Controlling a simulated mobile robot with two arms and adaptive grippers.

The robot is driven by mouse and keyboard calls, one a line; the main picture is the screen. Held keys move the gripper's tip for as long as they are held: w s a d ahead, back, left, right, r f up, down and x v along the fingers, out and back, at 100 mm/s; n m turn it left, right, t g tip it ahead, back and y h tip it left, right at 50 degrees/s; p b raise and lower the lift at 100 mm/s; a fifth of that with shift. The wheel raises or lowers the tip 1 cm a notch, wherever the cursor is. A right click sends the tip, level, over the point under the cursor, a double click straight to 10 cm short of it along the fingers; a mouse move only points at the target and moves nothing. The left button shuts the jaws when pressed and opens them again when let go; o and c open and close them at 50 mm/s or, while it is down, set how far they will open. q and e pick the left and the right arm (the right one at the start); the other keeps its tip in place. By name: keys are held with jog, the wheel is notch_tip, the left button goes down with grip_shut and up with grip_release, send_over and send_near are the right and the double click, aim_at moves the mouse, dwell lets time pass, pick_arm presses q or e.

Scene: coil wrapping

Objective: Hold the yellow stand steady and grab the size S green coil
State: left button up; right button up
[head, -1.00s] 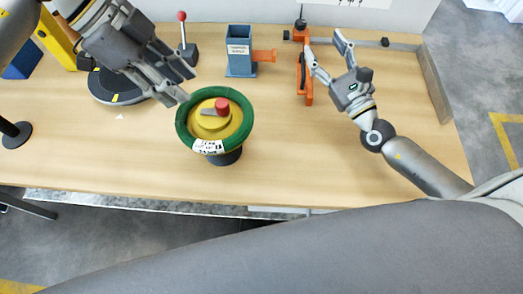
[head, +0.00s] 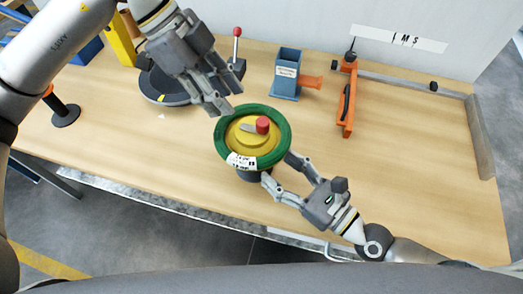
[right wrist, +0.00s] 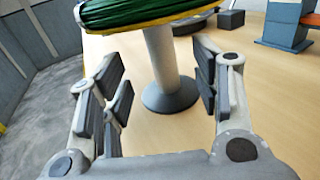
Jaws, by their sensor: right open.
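The yellow stand (head: 246,133) has a round yellow top with a red knob (head: 262,124). The green coil (head: 283,125) lies around the rim of this top, with a white label at the front whose text I cannot read. My right gripper (head: 278,168) is open at the stand's near right side, below the coil. In the right wrist view, the stand's grey column (right wrist: 160,55) is between the open fingers (right wrist: 160,82), with gaps on both sides, and the coil (right wrist: 140,12) is above. My left gripper (head: 226,100) is open and empty, just above and behind the coil's far left edge.
A dark round base (head: 165,88) is behind my left gripper. A blue-grey block with an orange part (head: 287,75) and an orange tool (head: 347,100) stand at the back. A black-footed post (head: 65,113) is at the left.

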aim_at(254, 149)
jog(key=shift+x, duration=4.3)
grip_shut()
